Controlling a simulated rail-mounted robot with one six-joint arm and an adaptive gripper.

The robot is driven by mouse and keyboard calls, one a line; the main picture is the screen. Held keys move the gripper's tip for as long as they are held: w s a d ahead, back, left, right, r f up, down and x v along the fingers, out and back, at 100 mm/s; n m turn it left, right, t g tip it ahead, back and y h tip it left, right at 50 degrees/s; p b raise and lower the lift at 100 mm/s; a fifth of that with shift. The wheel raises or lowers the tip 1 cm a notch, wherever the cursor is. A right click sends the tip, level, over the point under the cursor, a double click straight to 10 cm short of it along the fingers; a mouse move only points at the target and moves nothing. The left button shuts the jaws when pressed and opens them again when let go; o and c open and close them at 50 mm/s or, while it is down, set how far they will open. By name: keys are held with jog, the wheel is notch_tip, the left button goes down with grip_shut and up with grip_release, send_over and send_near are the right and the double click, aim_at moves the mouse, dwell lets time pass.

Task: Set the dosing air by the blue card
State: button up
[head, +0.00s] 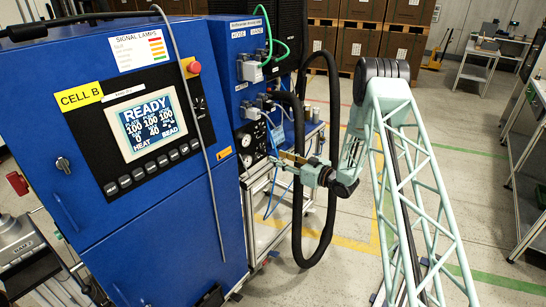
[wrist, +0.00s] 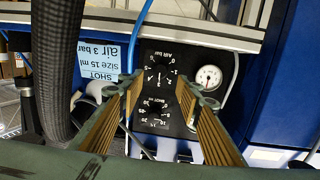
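The blue card (wrist: 112,52) shows upside down in the wrist view and reads "SHOT size 15 ml, air 3 bar". Beside it on a black panel is the "AIR bar" dial (wrist: 160,76), with the "SHOT ml" dial (wrist: 154,108) below it in the picture. The exact knob settings are too small to read surely. My gripper (wrist: 159,88) is open, its two fingers on either side of the dial area. I cannot tell whether they touch a knob. In the head view, my gripper (head: 284,157) is close to the front of the dial panel (head: 250,158).
A round white gauge (wrist: 208,77) sits right of the dials. A thick black hose (wrist: 56,65) runs close on the left, and a blue tube (wrist: 138,38) passes near the card. The blue cabinet (head: 190,250) stands left of my arm.

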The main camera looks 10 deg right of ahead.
jog(key=shift+v, duration=1.8)
